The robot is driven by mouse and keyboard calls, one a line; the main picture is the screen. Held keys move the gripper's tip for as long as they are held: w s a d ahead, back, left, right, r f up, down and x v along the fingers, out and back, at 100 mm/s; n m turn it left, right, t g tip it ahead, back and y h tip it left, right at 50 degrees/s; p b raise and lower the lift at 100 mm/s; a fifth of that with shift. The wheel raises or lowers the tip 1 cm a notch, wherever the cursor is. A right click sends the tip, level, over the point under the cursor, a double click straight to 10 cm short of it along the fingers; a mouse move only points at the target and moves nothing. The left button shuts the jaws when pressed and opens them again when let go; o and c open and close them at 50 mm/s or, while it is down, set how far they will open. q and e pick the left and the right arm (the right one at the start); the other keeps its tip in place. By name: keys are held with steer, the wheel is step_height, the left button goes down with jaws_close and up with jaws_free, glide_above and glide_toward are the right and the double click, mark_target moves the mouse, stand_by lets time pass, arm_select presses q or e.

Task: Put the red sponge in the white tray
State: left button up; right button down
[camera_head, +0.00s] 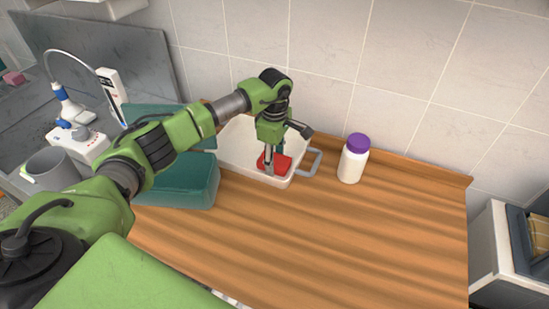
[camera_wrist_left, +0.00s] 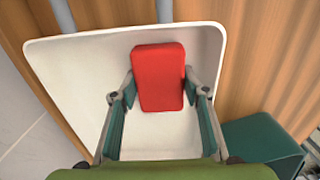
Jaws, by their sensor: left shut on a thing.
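The red sponge (camera_head: 279,164) is between the fingers of my left gripper (camera_head: 269,163), over the inside of the white tray (camera_head: 232,142). In the left wrist view the red sponge (camera_wrist_left: 158,77) sits between the two fingertips of my left gripper (camera_wrist_left: 160,92). The white tray (camera_wrist_left: 75,85) spreads behind and around it there. My left gripper is shut on the sponge. I cannot tell whether the sponge touches the tray floor. My right gripper is not in view.
A white bottle with a purple lid (camera_head: 353,160) stands right of the tray. A white device (camera_head: 80,140) and a grey mug (camera_head: 52,168) are farther left. The wooden counter (camera_head: 350,240) is clear in front.

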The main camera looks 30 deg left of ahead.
mark_target(275, 159)
arm_select(q)
steer(key=shift+f, duration=0.15)
steer(key=o, duration=1.1)
steer(key=shift+c, duration=0.2)
steer(key=shift+r, duration=0.3)
step_height(275, 159, up, 12)
steer(key=b, duration=0.3)
steer(key=shift+f, duration=0.1)
